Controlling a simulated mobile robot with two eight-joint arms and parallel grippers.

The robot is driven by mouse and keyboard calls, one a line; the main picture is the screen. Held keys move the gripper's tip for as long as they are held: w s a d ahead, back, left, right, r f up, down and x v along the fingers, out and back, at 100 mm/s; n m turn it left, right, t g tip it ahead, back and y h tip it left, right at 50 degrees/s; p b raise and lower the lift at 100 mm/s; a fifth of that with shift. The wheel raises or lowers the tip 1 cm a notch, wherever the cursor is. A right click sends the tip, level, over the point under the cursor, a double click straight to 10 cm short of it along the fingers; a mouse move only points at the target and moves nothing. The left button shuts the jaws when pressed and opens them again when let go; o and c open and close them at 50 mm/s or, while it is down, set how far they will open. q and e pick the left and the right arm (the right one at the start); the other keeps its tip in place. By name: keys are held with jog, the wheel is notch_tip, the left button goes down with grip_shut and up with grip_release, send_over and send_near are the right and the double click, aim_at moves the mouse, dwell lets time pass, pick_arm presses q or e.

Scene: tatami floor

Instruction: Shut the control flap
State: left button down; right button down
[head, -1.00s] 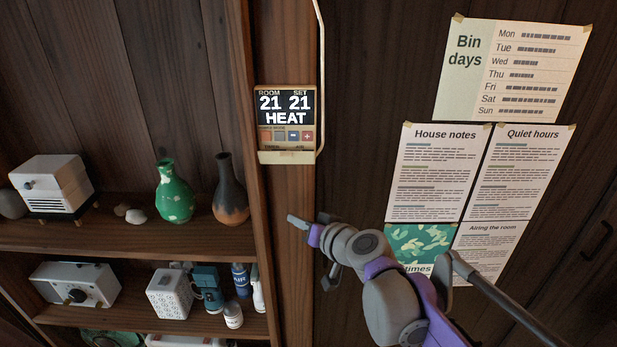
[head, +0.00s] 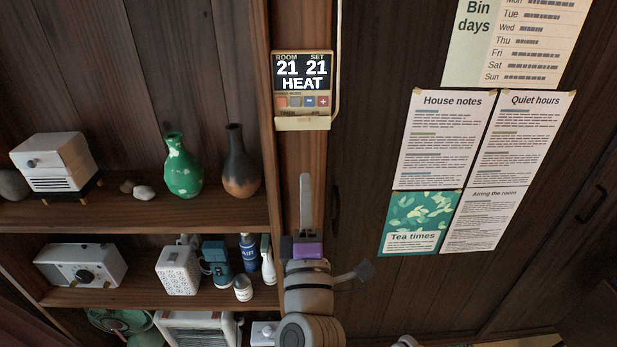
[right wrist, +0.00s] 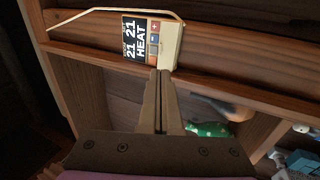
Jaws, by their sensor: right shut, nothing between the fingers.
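The thermostat control panel (head: 301,72) is on the wooden post, its screen reading ROOM 21, SET 21, HEAT, with small buttons below. Its cream flap (head: 302,124) is open, sticking out along the panel's lower edge, and the buttons are uncovered. My right gripper (head: 305,178) is shut and empty, pointing up, below the flap with a gap in the head view. In the right wrist view the panel (right wrist: 140,40) is turned sideways, and the flap (right wrist: 171,46) lies just beyond the closed fingertips (right wrist: 160,73); contact cannot be told. My left gripper is not in view.
Shelves to the left hold a green vase (head: 183,168), a dark vase (head: 241,165), a white radio (head: 80,266) and several small items. A pale cable (head: 338,60) runs beside the panel. Paper notices (head: 445,135) hang on the right wall. Space before the post is free.

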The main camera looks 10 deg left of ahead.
aim_at(303, 124)
jog(key=p+x, duration=0.1)
jog(key=x, duration=1.1)
jog(key=shift+f+p, duration=0.1)
jog(key=shift+p, duration=0.3)
jog(key=shift+w+a+r+p, duration=0.1)
jog(key=shift+w+r+p, duration=0.1)
jog(key=shift+r, duration=0.3)
jog(key=shift+w+r+p, duration=0.1)
jog(key=shift+r+p, duration=0.05)
jog(key=shift+r, duration=0.3)
jog(key=shift+w+r, duration=0.15)
jog(key=shift+w, duration=0.05)
